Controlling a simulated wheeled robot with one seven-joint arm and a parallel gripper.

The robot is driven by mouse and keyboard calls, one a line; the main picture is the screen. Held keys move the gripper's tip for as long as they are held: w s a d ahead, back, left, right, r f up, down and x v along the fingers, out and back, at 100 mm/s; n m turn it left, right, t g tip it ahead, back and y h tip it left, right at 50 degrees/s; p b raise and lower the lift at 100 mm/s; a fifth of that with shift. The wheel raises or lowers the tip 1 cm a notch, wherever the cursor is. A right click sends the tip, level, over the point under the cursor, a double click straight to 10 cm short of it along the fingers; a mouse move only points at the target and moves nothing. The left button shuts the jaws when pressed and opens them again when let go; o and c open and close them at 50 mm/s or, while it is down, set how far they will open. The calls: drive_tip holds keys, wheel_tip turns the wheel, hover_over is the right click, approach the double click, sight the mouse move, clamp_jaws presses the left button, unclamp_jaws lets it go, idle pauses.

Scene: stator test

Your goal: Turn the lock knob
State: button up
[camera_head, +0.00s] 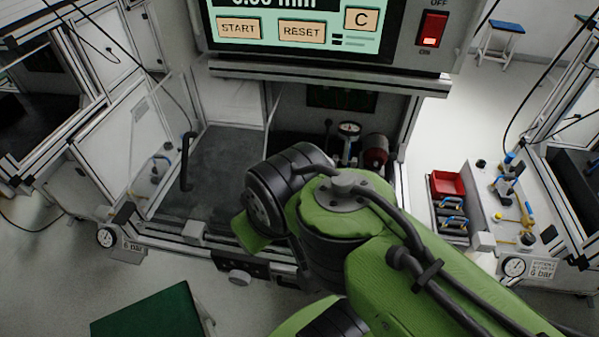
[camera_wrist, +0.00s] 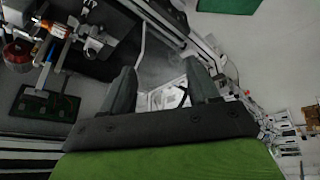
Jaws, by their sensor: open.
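A round grey knob (camera_head: 240,278), which looks like the lock knob, is on the dark front rail of the test station. It is beside my green arm, and I cannot tell its turn angle. I cannot make the knob out in the wrist view. My gripper (camera_wrist: 162,80) is open in the wrist view, its two grey fingers apart with nothing held between them. A white machine part shows in the background beyond the fingers. In the head view my arm's own links hide the gripper.
The station's clear door (camera_head: 158,150) stands open at the left, with a black handle (camera_head: 187,160). Inside are a dial gauge (camera_head: 349,129) and a red cylindrical part (camera_head: 375,151). The control panel (camera_head: 330,45) hangs above. A green-topped stool (camera_head: 150,315) is in front.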

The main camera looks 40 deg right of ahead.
drive_tip(key=w+d+r+g+p, duration=0.3)
drive_tip(key=w+d+r+p, duration=0.1)
drive_tip(key=w+d+p, duration=0.4)
drive_tip(key=w+d+f+g+p, duration=0.2)
drive_tip(key=w+d+p, duration=0.3)
drive_tip(key=d, duration=0.6)
drive_tip(key=shift+n+y, duration=0.3)
drive_tip(key=shift+n, duration=0.1)
drive_tip(key=d+f, duration=0.1)
drive_tip(key=f, duration=1.1)
drive_tip(key=d+f, duration=0.1)
drive_tip(key=f, duration=0.5)
drive_tip(key=shift+s+d+f+p, duration=0.1)
drive_tip(key=shift+s+d+p, duration=0.1)
drive_tip(key=shift+d+p, duration=0.15)
drive_tip(key=c, duration=1)
drive_tip(key=shift+c, duration=0.2)
